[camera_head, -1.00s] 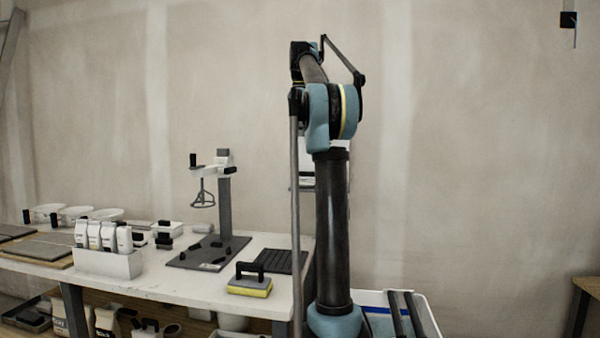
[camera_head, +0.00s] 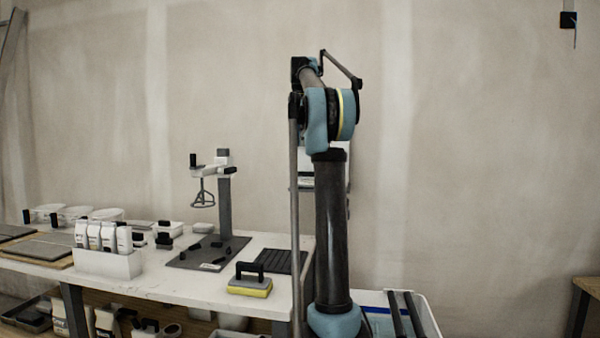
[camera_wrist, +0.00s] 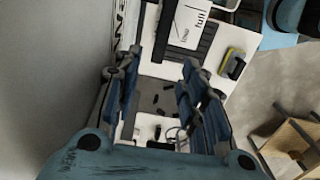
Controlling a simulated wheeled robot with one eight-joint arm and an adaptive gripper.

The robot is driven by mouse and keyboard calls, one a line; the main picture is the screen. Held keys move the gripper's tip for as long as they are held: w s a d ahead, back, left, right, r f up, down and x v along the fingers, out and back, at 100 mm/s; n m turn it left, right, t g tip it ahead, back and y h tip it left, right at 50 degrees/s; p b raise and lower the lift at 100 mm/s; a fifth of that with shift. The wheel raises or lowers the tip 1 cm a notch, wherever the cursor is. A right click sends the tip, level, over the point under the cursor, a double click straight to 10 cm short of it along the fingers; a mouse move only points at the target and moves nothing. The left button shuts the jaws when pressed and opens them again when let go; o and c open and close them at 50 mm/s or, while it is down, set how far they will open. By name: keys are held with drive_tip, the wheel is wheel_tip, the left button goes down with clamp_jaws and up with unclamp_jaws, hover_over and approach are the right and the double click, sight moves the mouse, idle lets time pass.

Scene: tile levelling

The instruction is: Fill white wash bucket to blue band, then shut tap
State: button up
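A white bucket-like container (camera_head: 425,318) with a blue band stands at the lower right in the head view, partly hidden by my arm. Dark bars lie across its top, and I cannot see any water in it. I cannot make out a tap. A white panel marked "low" and "full" (camera_wrist: 188,22) shows at the top of the wrist view. A white wall-side thing (camera_head: 305,182) shows partly behind my arm in the head view. My gripper (camera_wrist: 162,60) is open, its blue-grey fingers apart with nothing visibly held. The head view does not show it.
A wooden table (camera_head: 588,290) stands at the far right. Bare wall lies behind.

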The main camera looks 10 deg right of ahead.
wheel_tip(320, 180, down, 12)
drive_tip(key=shift+r, duration=0.2)
idle(0.4)
clamp_jaws()
